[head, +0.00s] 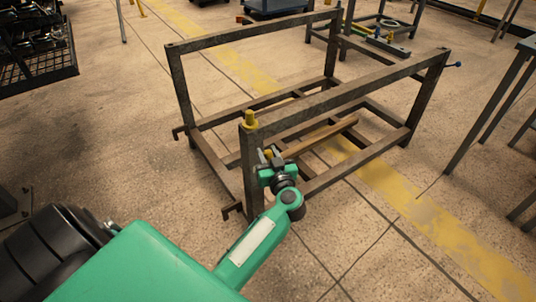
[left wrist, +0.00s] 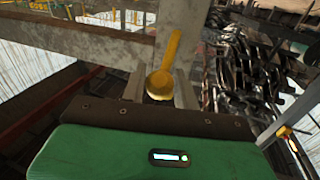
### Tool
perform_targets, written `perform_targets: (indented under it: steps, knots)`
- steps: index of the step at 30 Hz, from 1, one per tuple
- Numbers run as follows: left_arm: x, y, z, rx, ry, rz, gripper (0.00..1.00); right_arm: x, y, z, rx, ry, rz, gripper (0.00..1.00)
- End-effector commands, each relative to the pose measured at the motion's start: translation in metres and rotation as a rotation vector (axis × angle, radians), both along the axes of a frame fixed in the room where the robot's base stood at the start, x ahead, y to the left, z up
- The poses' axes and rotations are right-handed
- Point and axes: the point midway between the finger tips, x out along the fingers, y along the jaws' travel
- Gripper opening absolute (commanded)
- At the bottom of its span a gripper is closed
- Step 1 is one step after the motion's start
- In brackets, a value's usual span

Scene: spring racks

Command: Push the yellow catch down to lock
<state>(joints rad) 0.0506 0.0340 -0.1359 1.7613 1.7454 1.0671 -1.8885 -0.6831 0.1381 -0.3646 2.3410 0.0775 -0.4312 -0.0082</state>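A dark metal rack frame (head: 345,90) stands on the floor. In the left wrist view a yellow catch (left wrist: 170,55), a lever with a round near end, lies against the grey metal just beyond my gripper body. My left gripper (head: 269,155) is beside the near post, below its top. A small yellow patch shows between its fingers in the head view; I cannot tell whether they touch it. My right gripper is not in view.
A wooden strip (head: 320,138) lies inside the rack's lower frame. Dark hooks (head: 232,210) stick out low at the rack's left side. A shelf with metal parts (head: 35,45) stands at the upper left, a table (head: 500,90) at the right. Floor in front is clear.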

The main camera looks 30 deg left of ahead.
Motion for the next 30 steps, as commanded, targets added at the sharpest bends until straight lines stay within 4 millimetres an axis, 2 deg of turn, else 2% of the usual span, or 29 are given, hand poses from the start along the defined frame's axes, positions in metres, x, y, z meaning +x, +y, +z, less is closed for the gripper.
perform_targets:
  steps: [1,4,14,17,25,30]
  knots:
    - [0.000,0.000,0.000,0.000,0.000,0.000,0.20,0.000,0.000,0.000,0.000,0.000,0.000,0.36]
    - [0.000,0.000,0.000,0.000,0.000,0.000,0.01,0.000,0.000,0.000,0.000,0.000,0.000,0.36]
    - [-0.001,-0.001,-0.001,0.019,-0.007,0.000,0.00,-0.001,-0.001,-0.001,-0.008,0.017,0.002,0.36]
    - [-0.001,-0.003,-0.003,0.048,-0.016,0.000,0.00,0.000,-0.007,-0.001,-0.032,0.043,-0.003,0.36]
    - [-0.004,-0.009,-0.017,0.193,-0.073,-0.002,0.00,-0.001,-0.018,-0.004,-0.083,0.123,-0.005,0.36]
    - [-0.005,-0.012,-0.028,0.300,-0.120,-0.001,0.00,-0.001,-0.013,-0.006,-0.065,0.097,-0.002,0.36]
